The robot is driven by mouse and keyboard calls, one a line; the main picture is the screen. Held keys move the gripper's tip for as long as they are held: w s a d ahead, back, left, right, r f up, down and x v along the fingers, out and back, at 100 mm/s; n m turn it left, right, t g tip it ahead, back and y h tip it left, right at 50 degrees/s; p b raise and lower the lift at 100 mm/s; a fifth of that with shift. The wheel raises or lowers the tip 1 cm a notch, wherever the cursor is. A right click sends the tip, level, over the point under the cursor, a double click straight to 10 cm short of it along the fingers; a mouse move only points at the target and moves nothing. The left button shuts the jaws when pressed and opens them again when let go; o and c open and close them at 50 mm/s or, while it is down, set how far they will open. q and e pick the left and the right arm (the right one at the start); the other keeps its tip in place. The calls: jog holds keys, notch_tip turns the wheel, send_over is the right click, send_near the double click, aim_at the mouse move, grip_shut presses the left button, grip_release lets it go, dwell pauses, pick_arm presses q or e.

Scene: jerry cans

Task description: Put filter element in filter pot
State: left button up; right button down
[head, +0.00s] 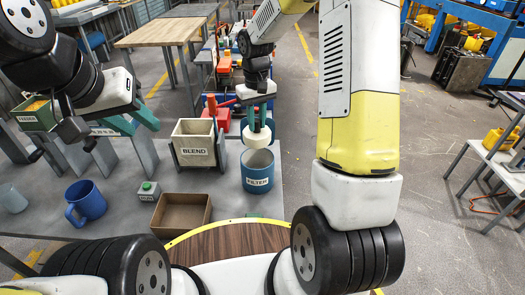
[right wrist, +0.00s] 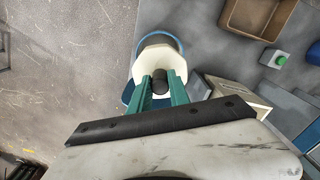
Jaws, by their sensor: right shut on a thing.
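The filter element (head: 257,137) is a cream-white piece with a dark stub on top. My right gripper (head: 256,122) is shut on that stub, and its green fingers close around it in the right wrist view (right wrist: 160,88). The blue filter pot (head: 258,182), labelled FILTER, stands on the grey bench. The element hangs over the pot's mouth, and its lower end looks just above or at the rim; I cannot tell which. In the right wrist view the element (right wrist: 158,60) hides most of the pot (right wrist: 177,42). My left gripper (head: 134,120) looks open and empty above the bench.
The BLEND container (head: 194,150) stands left of the pot. A brown open box (head: 181,214), a small block with a green button (head: 148,192), a blue mug (head: 86,203) and a grey cup (head: 13,199) are also on the bench. A red can (head: 217,115) is behind.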

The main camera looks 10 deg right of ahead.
notch_tip(320, 180, down, 17)
jog(key=shift+f, duration=0.2)
jog(key=shift+f, duration=0.1)
dwell(0.3)
jog(key=c, duration=1.2)
grip_release()
jog(key=shift+c, duration=0.2)
